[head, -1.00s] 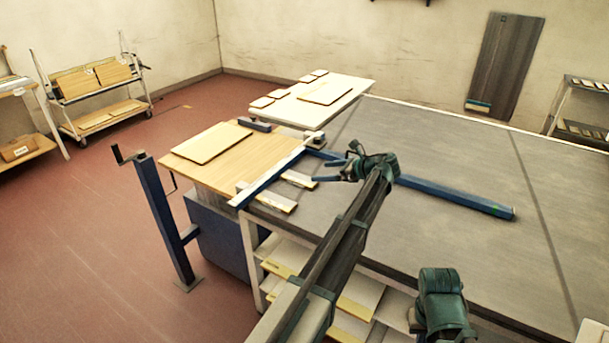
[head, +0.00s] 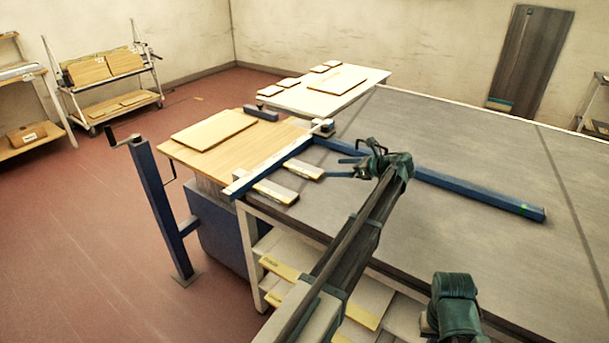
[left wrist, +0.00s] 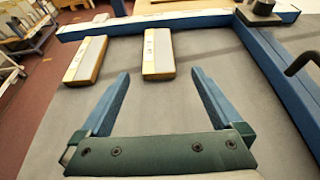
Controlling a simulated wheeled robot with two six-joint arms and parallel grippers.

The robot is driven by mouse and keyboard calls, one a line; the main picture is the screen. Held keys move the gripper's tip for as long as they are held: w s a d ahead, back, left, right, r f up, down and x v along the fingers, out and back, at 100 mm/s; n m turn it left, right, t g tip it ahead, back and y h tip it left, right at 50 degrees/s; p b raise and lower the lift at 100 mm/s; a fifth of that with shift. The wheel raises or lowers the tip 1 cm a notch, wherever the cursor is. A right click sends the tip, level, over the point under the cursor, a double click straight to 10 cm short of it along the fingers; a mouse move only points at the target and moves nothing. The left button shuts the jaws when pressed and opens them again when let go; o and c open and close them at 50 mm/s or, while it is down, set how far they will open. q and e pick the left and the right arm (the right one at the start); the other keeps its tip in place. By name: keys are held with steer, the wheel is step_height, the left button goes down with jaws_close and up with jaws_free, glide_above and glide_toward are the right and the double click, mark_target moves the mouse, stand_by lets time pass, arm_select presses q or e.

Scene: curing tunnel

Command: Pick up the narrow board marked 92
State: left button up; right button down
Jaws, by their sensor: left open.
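Two narrow boards lie side by side on the grey table top, each pale grey on top with a yellowish edge and a small label. The farther board (head: 302,170) shows in the left wrist view as the right one (left wrist: 158,54). The nearer board (head: 273,192) is the left one there (left wrist: 87,60). The labels are too small to read, so I cannot tell which is marked 92. My left gripper (head: 334,168) is open and empty just short of the farther board. In the left wrist view, its fingertips (left wrist: 160,74) point toward that board's near end.
A long blue bar (head: 470,192) lies on the table behind my left gripper. A pale and blue rail (head: 268,168) runs past the boards' far ends. A wooden surface with a wide board (head: 213,130) lies beyond it. The grey table (head: 470,145) is largely clear.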

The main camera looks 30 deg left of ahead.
arm_select(q)
steer(key=b, duration=0.3)
glide_toward(305, 168)
steer(key=x, duration=0.3)
steer(key=shift+w+f, duration=0.1)
steer(key=shift+w, duration=0.1)
steer(key=shift+a+f, duration=0.1)
steer(key=shift+a, duration=0.35)
steer(key=b+x, duration=0.2)
steer(key=x, duration=0.3)
steer(key=shift+s+a, duration=0.15)
steer(key=c, duration=1.3)
steer(key=shift+r, duration=0.3)
